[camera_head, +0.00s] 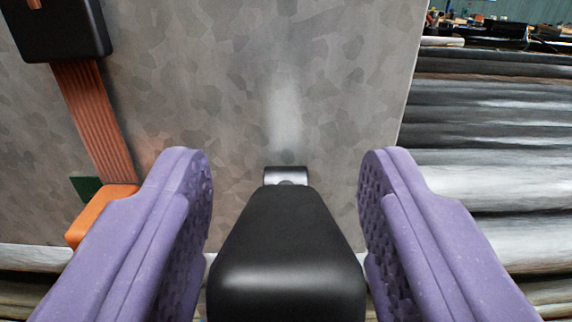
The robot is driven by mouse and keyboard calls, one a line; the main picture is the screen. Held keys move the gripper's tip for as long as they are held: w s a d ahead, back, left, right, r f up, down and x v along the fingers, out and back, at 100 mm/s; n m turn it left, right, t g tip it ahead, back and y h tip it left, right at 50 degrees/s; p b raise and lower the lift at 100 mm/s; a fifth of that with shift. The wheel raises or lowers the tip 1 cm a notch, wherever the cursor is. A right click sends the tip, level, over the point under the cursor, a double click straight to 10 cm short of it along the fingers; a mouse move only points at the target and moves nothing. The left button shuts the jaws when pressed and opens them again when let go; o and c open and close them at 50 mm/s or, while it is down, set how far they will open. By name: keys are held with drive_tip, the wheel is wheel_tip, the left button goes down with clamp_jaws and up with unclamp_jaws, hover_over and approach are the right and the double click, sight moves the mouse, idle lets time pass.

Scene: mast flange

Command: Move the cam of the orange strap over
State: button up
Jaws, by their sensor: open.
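The orange strap (93,115) runs down the left side of a grey mottled metal face, apart from my gripper. Its upper end meets a black block (58,28) at the top left, and its lower end meets an orange block (103,212), partly hidden by my left finger. I cannot tell which of these blocks is the cam. My gripper (288,160) is open, with two purple ridged fingers spread wide. Between them is a black tapered body (287,250) with a small metal tip (286,175); I cannot tell whether it touches either finger or the metal face.
The grey metal face (260,90) fills most of the view, with its right edge near the right finger. Beyond it lie several long grey rollers or pipes (490,140). A small dark green piece (86,188) sits beside the orange block. Cluttered shelving shows at the top right.

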drive_tip(key=shift+c, duration=0.5)
clamp_jaws()
drive_tip(key=shift+r+p, duration=0.15)
drive_tip(key=shift+p, duration=0.15)
